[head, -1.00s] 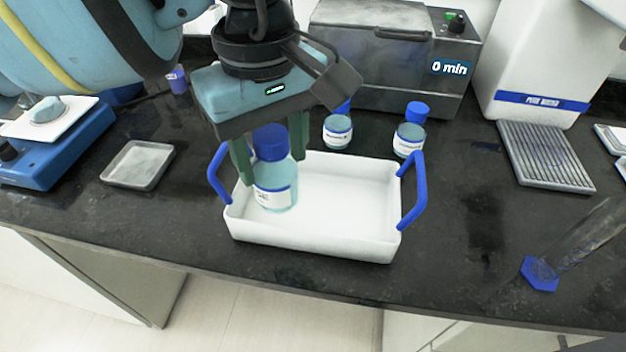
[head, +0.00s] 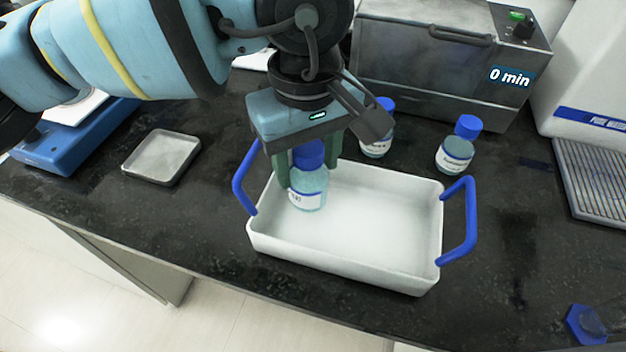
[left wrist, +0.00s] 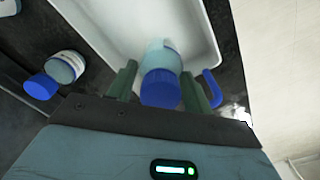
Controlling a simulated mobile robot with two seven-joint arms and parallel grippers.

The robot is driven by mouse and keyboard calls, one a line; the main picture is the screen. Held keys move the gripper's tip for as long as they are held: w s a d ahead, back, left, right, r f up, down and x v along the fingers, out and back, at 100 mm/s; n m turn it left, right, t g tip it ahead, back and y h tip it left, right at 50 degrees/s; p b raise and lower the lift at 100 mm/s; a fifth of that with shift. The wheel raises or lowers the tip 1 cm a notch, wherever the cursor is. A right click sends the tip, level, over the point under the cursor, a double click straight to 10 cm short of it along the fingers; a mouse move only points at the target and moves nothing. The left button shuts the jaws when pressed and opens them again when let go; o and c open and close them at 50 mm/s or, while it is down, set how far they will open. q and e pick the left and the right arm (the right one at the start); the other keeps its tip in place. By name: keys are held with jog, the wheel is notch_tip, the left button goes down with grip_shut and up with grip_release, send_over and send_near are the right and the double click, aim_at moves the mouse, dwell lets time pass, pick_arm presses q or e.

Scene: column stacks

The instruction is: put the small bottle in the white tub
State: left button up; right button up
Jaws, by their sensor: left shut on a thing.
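The small bottle (head: 309,190) has a blue cap, a white label and pale blue contents. It is upright inside the left part of the white tub (head: 345,267), low near its floor; I cannot tell if its base touches. My left gripper (head: 308,167) points down and is shut on the bottle, one finger on each side. In the left wrist view the bottle's cap (left wrist: 161,90) is between the fingers, with the tub (left wrist: 105,22) around it. The tub has blue handles at both ends. My right gripper is not in view.
Two similar blue-capped bottles (head: 455,153) (head: 378,140) stand behind the tub. A grey machine reading "0 min" (head: 425,65) is at the back. A shallow square tray (head: 160,157) lies to the left. A clear cylinder with a blue base (head: 585,325) is at front right. The rest of the tub's floor is empty.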

aim_at(308, 183)
pick_arm(q)
jog(key=shift+f, duration=2.1)
jog(key=shift+f, duration=0.15)
jog(key=o, duration=1.1)
notch_tip(308, 183, up, 12)
jog(key=shift+r, duration=0.15)
